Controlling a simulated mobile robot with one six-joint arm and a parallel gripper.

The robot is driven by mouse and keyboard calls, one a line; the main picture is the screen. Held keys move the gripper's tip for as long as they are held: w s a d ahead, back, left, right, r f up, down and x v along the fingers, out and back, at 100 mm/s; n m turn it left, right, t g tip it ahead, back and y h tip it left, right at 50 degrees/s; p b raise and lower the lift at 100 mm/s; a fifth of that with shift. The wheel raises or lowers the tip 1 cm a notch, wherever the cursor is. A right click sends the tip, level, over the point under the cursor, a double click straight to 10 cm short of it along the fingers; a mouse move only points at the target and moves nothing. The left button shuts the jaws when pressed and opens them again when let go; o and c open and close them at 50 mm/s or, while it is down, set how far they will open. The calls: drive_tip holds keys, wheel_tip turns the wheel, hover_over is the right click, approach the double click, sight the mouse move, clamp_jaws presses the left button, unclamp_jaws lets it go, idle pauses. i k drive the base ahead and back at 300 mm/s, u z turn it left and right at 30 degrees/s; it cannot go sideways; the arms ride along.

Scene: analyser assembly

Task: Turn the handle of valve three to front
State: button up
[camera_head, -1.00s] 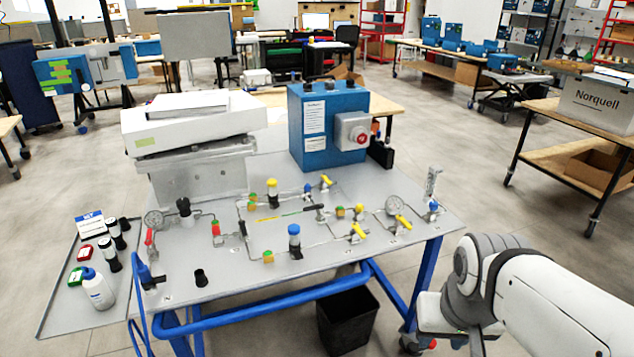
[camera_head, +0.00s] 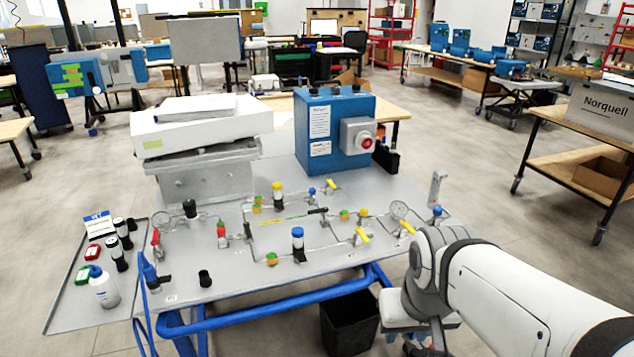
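The grey panel table (camera_head: 235,275) carries pipework with several valves. Yellow handles show at the back (camera_head: 332,185), at the middle right (camera_head: 362,235) and near the right gauge (camera_head: 407,228). A black handle (camera_head: 318,211) lies near the middle, and a red handle (camera_head: 155,238) stands at the left. Labels are too small to read, so I cannot tell which valve is number three. My arm (camera_head: 500,290) reaches in from the right, its joint in front of the table's right corner.
A blue box with a red button (camera_head: 366,143) and a white device (camera_head: 200,125) stand at the back of the table. A tray with bottles (camera_head: 65,310) is at the left. A black bin (camera_head: 350,325) stands below the front edge. A right gauge (camera_head: 398,209) is close to my arm.

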sight(323, 209)
drive_tip(key=i, duration=1.45)
drive_tip(key=u, duration=0.05)
